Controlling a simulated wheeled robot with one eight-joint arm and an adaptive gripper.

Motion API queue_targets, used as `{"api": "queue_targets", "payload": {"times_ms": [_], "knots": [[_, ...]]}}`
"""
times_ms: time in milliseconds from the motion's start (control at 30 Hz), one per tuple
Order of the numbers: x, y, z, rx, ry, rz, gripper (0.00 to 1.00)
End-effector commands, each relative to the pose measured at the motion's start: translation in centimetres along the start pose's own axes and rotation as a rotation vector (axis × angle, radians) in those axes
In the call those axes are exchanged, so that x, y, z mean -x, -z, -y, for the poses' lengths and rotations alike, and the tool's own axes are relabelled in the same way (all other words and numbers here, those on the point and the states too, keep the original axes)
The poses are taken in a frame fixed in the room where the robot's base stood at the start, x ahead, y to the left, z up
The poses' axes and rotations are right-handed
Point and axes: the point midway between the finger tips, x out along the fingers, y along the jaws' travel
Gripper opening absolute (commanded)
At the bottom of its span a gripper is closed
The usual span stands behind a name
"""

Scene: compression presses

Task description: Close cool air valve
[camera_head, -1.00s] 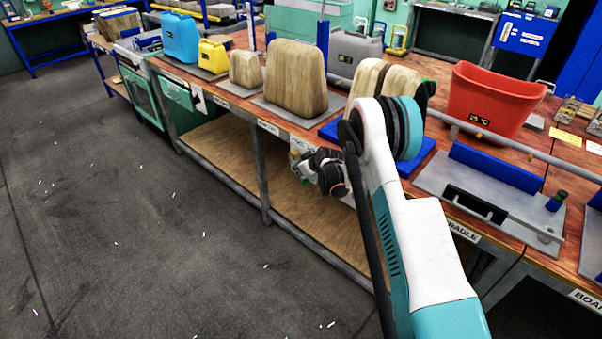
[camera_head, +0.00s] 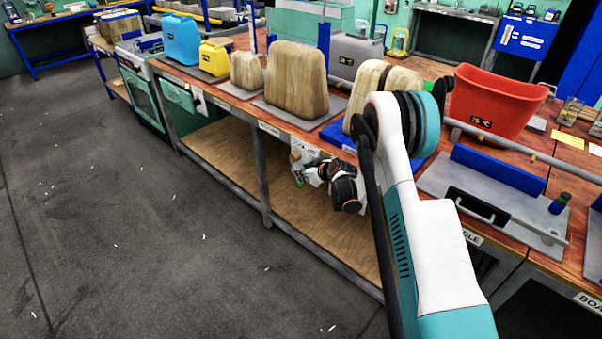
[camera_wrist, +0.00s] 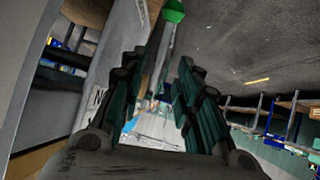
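A small valve (camera_head: 296,166) with a brass-coloured body and a green end sits at the front edge of the workbench, by a white label plate. It is small in the head view, and I cannot read its handle position. My gripper (camera_head: 308,175) is just right of it, below the bench top. In the wrist view a green piece (camera_wrist: 174,11), seemingly the valve's, is at the top, beyond the fingertips. There my gripper (camera_wrist: 155,75) has its two dark fingers apart with nothing held between them. Whether a finger touches the valve is unclear.
The wooden workbench (camera_head: 215,96) carries wooden mould blocks (camera_head: 297,77), a yellow container (camera_head: 213,57), a blue container (camera_head: 181,40) and a red bin (camera_head: 493,100). A lower wooden shelf (camera_head: 225,160) lies under the gripper. The floor at left is open.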

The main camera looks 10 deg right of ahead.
Motion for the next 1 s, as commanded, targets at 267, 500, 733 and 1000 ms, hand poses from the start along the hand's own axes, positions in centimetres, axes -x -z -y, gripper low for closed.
{"api": "queue_targets", "payload": {"times_ms": [267,500,733,1000], "knots": [[5.4,-0.1,0.0,-0.002,0.0,0.0,0.3],[7.4,-0.1,0.0,0.0,-0.001,0.0,0.3],[7.6,-0.1,0.0,0.0,0.0,0.0,0.3],[8.0,-1.6,0.1,-0.016,0.004,-0.064,0.0]]}}
